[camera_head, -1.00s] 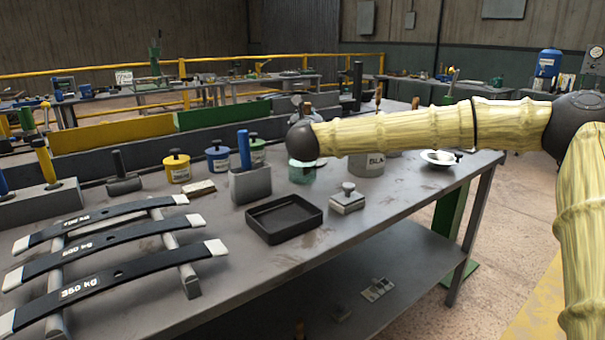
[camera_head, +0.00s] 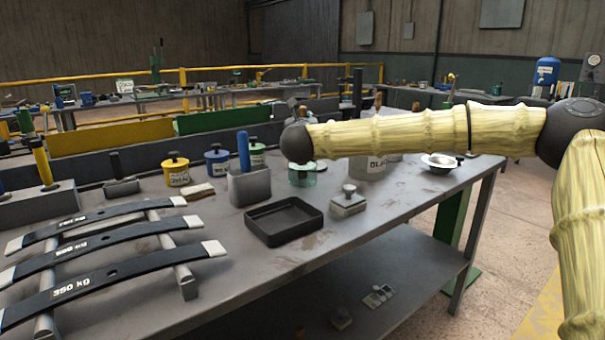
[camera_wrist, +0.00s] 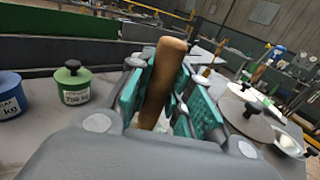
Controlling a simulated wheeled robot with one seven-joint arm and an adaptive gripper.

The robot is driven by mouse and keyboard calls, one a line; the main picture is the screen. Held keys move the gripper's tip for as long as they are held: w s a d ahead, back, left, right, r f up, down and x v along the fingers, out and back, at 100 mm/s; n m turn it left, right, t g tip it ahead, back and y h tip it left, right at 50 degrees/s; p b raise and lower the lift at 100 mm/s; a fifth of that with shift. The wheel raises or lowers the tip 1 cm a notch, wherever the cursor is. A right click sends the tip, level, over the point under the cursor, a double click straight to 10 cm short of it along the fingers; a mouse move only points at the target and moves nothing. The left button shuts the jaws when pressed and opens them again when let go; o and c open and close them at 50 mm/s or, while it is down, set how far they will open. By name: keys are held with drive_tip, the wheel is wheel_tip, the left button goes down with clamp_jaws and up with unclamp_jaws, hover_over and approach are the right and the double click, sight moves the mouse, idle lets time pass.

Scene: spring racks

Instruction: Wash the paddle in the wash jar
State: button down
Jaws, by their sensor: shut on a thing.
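My gripper (camera_wrist: 165,95) is shut on the brown wooden handle of the paddle (camera_wrist: 163,75) in the wrist view. The handle stands up between the teal finger pads, slightly tilted. The paddle's lower end is hidden by my gripper. In the head view, my gripper is mostly hidden behind my arm; a small part shows above the arm. A translucent green glass jar (camera_head: 302,178), possibly the wash jar, stands on the bench just below my arm's dark joint. I cannot tell whether the paddle is in a jar.
A grey labelled can (camera_head: 370,168) and a white bowl (camera_head: 441,168) stand on the right. A black tray (camera_head: 284,222), a grey block with a blue handle (camera_head: 249,187) and yellow, blue and green pots stand left. A green pot (camera_wrist: 72,90) shows beside my gripper.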

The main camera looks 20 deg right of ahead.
sight(303, 107)
drive_tip(key=shift+r, duration=0.15)
drive_tip(key=shift+r+p, duration=1.35)
drive_tip(key=shift+r, duration=2.4)
drive_tip(key=shift+r+p, duration=0.95)
drive_tip(key=shift+r, duration=1.95)
